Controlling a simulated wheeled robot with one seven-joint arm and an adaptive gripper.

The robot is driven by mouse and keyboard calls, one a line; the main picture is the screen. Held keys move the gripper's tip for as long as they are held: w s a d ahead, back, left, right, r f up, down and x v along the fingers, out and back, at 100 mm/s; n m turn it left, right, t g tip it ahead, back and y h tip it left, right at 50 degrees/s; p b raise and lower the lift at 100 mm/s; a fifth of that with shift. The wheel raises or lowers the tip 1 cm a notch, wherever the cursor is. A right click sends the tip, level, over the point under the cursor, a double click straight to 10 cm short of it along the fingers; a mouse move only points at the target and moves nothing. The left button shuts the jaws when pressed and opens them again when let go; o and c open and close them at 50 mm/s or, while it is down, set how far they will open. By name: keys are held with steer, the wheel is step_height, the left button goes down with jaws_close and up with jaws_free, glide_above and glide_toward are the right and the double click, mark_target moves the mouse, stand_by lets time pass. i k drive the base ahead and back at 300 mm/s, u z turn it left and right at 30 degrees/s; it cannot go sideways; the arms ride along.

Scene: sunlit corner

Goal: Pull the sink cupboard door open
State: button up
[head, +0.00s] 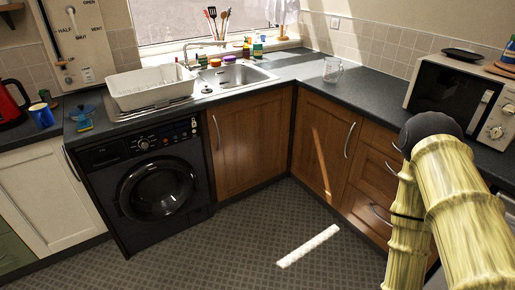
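The sink cupboard door (256,146) is a brown wooden panel under the sink (234,77), in the middle of the head view. It looks shut, flush with its frame. Its curved metal handle (215,132) stands upright near the door's left edge, beside the black washing machine. Nothing touches the door or the handle. My arm shows at the right of the view, in yellow, bamboo-like links with a dark joint, well to the right of the door. My gripper is not in view.
The black washing machine (158,190) stands left of the door. Wooden cupboards and drawers (368,179) run along the right wall, meeting the sink cupboard at the corner. A microwave (462,98) sits on the right worktop.

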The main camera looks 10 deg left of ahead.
mark_target(249, 136)
steer(key=u, duration=0.4)
steer(key=k, duration=0.45)
steer(key=u, duration=1.45)
steer(key=i, duration=0.9)
steer(key=z, duration=0.65)
steer(key=i, duration=0.5)
steer(key=z, duration=0.35)
